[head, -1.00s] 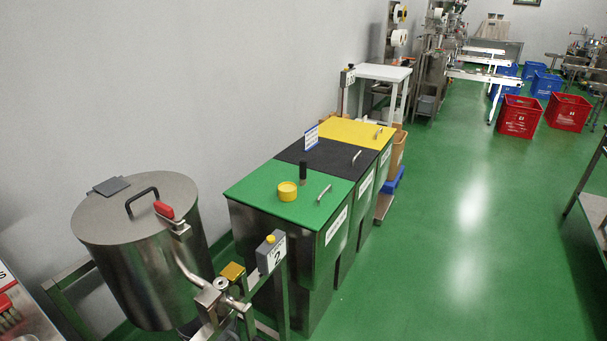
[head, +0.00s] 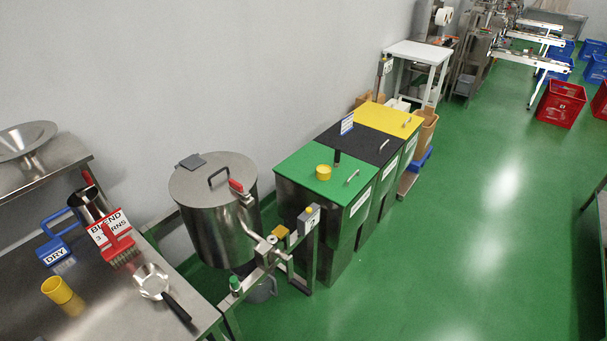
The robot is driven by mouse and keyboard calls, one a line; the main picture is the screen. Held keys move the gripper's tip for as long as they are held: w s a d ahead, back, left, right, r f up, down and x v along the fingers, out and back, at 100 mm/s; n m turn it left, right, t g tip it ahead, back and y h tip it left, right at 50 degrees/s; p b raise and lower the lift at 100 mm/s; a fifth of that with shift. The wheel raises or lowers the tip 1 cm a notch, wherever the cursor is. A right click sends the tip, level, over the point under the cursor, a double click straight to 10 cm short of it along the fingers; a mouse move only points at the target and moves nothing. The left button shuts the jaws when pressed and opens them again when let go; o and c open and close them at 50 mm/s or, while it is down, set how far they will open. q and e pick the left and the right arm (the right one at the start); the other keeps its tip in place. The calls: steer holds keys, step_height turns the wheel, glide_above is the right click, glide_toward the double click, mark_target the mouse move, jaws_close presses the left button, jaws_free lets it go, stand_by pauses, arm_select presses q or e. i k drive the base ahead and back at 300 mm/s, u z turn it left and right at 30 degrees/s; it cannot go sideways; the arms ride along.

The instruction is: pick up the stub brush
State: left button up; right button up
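No object is labelled as the stub brush, and I cannot tell for sure which one it is. On the steel table at the left, a red-handled brush-like tool (head: 118,250) with brownish bristles lies by a sign reading BLEND. Next to it is a blue-handled tool (head: 53,252) marked DRY, with a pale, possibly bristled lower end. A short dark upright cylinder (head: 337,157) stands by the green bin lid; its kind is too small to tell. Neither of my grippers is in view.
The steel table (head: 103,312) also holds a yellow cup (head: 60,293), a black-handled scoop (head: 155,284) and a metal container (head: 90,203). A lidded steel drum (head: 213,215) and colour-lidded bins (head: 328,178) stand along the wall. Green floor (head: 460,240) at the right is clear.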

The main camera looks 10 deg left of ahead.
mark_target(338, 149)
steer(key=z, duration=0.75)
steer(key=i, duration=1)
steer(key=z, duration=0.6)
steer(key=i, duration=1)
steer(key=u, duration=0.9)
steer(key=i, duration=0.8)
steer(key=u, duration=0.8)
